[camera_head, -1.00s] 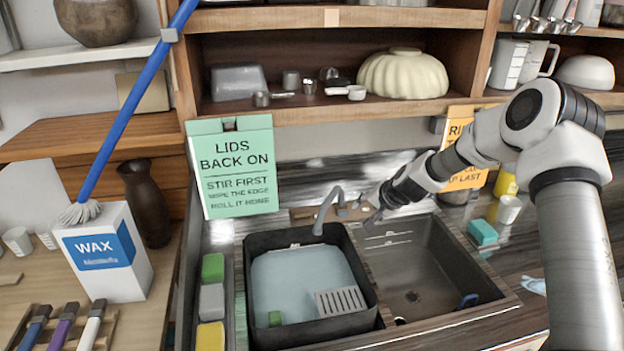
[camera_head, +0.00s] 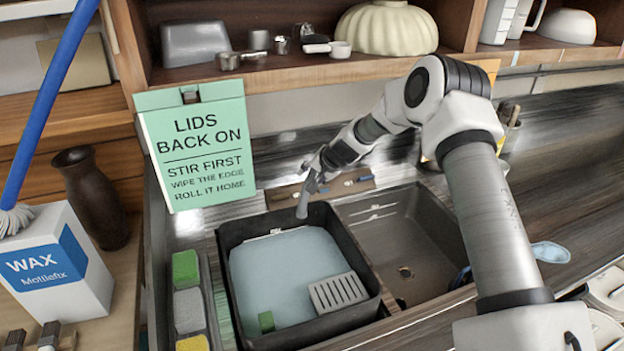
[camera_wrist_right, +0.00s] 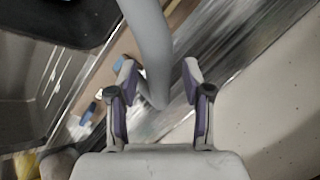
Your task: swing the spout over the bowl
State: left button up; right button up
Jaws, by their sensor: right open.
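The grey spout (camera_head: 303,203) rises at the back of the sink, its end by the rear rim of the black basin (camera_head: 228,262) in the left bowl. The right bowl (camera_head: 405,245) is bare steel with a drain. My right gripper (camera_head: 314,178) is at the spout and hides part of it. In the right wrist view the spout (camera_wrist_right: 148,35) passes between the two open fingers (camera_wrist_right: 158,78), with gaps showing beside it. My left gripper is not in view.
The basin holds pale blue water and a grey slotted piece (camera_head: 338,291). Sponges (camera_head: 187,268) line its left side. A green sign (camera_head: 198,145) stands behind on the left. A wooden shelf (camera_head: 300,70) with a cream mould (camera_head: 387,28) runs above the back.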

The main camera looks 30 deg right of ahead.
jog(key=shift+s+r, duration=0.5)
jog(key=shift+s, duration=0.1)
jog(key=c, duration=0.5)
jog(key=shift+s+r, duration=0.1)
jog(key=shift+s, duration=0.05)
grip_shut()
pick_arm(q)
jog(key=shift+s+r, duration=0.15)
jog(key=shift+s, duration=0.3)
